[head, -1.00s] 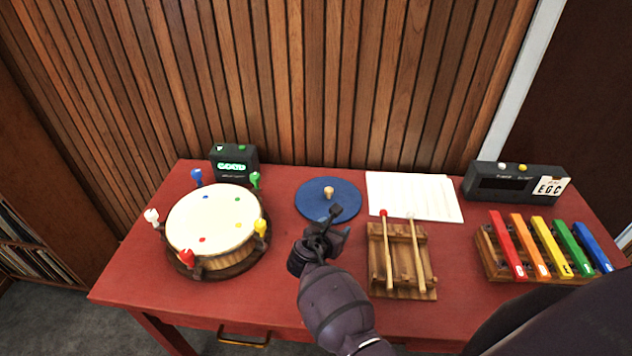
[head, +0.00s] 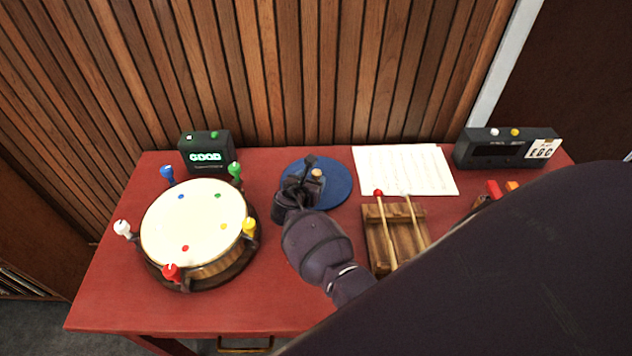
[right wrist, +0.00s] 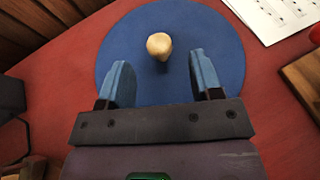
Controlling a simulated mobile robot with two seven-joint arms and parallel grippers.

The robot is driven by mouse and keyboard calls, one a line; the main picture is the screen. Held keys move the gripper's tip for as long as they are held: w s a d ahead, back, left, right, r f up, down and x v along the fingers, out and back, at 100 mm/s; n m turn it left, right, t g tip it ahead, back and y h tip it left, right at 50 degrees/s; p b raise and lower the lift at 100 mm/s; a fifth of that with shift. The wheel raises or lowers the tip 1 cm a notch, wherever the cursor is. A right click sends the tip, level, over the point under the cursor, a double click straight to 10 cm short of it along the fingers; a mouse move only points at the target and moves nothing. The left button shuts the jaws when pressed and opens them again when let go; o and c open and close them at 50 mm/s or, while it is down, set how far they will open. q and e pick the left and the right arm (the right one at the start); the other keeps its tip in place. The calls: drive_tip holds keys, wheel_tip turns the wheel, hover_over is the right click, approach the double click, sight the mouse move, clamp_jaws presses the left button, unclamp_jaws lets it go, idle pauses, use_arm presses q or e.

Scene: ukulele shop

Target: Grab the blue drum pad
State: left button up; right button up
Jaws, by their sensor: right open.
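The blue drum pad (head: 337,187) is a flat round disc lying on the red table, with a small pale wooden knob (right wrist: 159,46) standing up at its middle. My right gripper (head: 305,168) is over the left part of the pad in the head view and hides some of it. In the right wrist view the gripper (right wrist: 162,76) is open, and its two blue-padded fingers point toward the knob. The knob stands just past the gap between the fingertips, with nothing held. My left gripper is not in view.
A round drum (head: 193,224) with coloured pegs stands at left, a black box (head: 206,152) behind it. Sheet music (head: 405,170), a wooden stand with two mallets (head: 396,236) and another black device (head: 494,148) are to the right. My dark arm covers the lower right.

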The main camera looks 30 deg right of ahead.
sight(315, 175)
drive_tip(key=shift+b+x, duration=0.5)
drive_tip(key=shift+x, duration=2.4)
drive_tip(key=shift+f, duration=0.1)
clamp_jaws()
